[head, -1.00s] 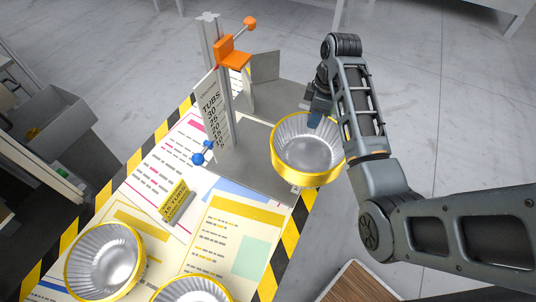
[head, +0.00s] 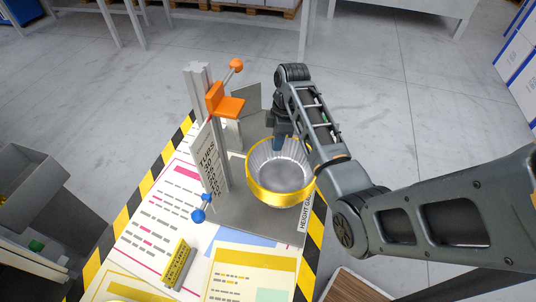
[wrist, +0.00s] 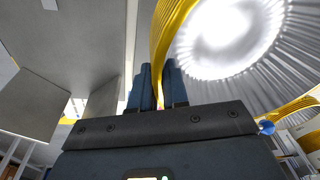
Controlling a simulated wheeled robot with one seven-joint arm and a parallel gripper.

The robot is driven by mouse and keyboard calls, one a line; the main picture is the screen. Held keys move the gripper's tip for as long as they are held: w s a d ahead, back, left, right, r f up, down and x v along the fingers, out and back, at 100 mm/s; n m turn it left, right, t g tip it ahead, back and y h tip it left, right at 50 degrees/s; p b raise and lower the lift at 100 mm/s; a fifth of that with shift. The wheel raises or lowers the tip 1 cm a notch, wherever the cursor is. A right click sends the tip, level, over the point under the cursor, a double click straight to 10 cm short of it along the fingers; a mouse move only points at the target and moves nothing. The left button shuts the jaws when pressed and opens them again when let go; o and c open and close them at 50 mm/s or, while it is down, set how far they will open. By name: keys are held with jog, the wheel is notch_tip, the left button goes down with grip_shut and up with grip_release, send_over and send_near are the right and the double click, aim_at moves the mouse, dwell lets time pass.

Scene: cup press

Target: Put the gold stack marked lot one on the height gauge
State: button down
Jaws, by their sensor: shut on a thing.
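A gold-rimmed stack of ribbed silver tubs (head: 283,197) hangs upright over the right part of the height gauge's grey base plate (head: 240,212). I cannot tell whether it touches the plate. My gripper (head: 279,146) is shut on the stack's far rim. The wrist view shows the fingers (wrist: 157,88) pinching the gold rim (wrist: 168,30). The gauge has a grey post with an orange slider (head: 222,102), a scale panel headed TUBS (head: 211,165) and a blue-knobbed part (head: 201,212). No lot mark is readable on the stack.
A small yellow sign (head: 177,264) stands on the printed sheets in front of the gauge; its text is too small to read. Striped edging (head: 313,250) bounds the table. A grey bin (head: 33,183) is at left. A gold edge (head: 125,297) shows at the bottom.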

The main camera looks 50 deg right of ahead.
aim_at(268, 148)
jog(key=shift+w+a+f, duration=0.8)
jog(key=shift+w+a, duration=0.1)
jog(key=shift+a, duration=0.15)
jog(key=shift+f, duration=2)
jog(key=c, duration=1.1)
grip_release()
jog(key=shift+f, duration=0.1)
jog(key=r, duration=0.4)
jog(key=d+r, duration=0.1)
jog(key=r, duration=0.3)
jog(key=s+r, duration=0.1)
jog(key=r, duration=0.3)
jog(key=shift+d, duration=0.35)
